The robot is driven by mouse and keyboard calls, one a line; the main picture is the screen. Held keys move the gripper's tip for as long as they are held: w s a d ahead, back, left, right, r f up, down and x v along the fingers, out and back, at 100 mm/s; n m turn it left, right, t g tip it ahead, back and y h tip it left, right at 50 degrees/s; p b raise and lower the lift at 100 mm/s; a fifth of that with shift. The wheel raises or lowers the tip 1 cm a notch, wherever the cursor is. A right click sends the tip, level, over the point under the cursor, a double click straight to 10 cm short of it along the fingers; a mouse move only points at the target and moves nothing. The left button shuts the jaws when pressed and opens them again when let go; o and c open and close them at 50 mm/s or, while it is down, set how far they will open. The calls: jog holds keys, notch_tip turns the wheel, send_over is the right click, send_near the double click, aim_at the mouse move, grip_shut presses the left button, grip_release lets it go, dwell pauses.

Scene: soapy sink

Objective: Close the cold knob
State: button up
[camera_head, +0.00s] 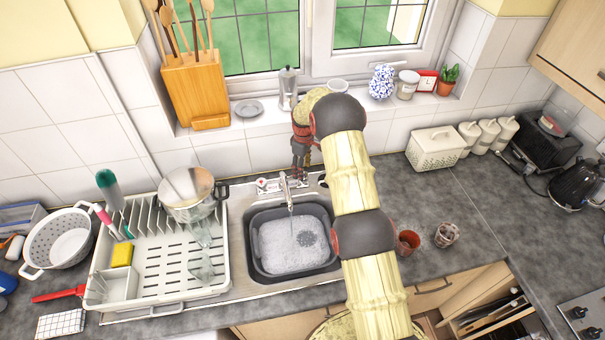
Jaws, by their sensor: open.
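The tap (284,188) stands at the back of the sink (257,263), and a thin stream of water runs from its spout into suds. A knob (262,184) shows on the tap's left side. The tap's right side is close to my gripper, and any knob there is too small or hidden to make out. I cannot tell which knob is the cold one. My gripper (303,172) is open and points down just behind and right of the spout. I cannot tell whether it touches the tap.
A white dish rack (160,275) holding a pot (188,192) stands left of the sink. Two cups (407,242) (446,234) stand to the right. The windowsill above carries a moka pot (288,88) and jars. The right counter has free room.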

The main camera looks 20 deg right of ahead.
jog(key=shift+f, duration=1.75)
jog(key=shift+c, duration=0.4)
jog(key=c, duration=1.1)
jog(key=m+b, duration=0.3)
jog(key=shift+f+m, duration=0.1)
jog(key=shift+m, duration=0.2)
jog(key=shift+w+m+b, duration=0.1)
jog(key=shift+m+b, duration=1.25)
jog(key=shift+m, duration=0.45)
jog(key=o, duration=1.2)
